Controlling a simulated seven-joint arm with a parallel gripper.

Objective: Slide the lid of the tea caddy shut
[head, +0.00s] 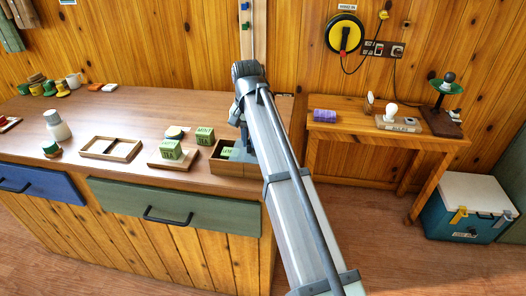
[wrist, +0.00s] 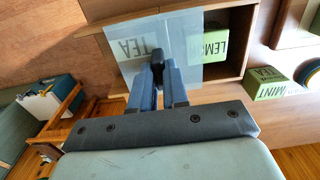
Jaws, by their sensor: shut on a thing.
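The tea caddy is an open-topped wooden box; its front wall (head: 232,170) shows at the counter's right end in the head view, and its rim (wrist: 238,68) shows in the wrist view. A pale see-through lid (wrist: 178,30) lies over part of the caddy, and a bare strip of the box shows beside it. Green tea boxes stand inside, one lettered TEA (wrist: 131,48) and one LEMON (wrist: 214,42). My gripper (wrist: 158,72) is shut on a small dark knob at the lid's near edge. In the head view my arm hides most of the gripper and lid.
Left of the caddy, a green mint tea box (head: 171,149) stands on a wooden board (head: 160,162), with another green box (head: 205,135) behind. A side table (head: 350,128) is right, across a gap.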

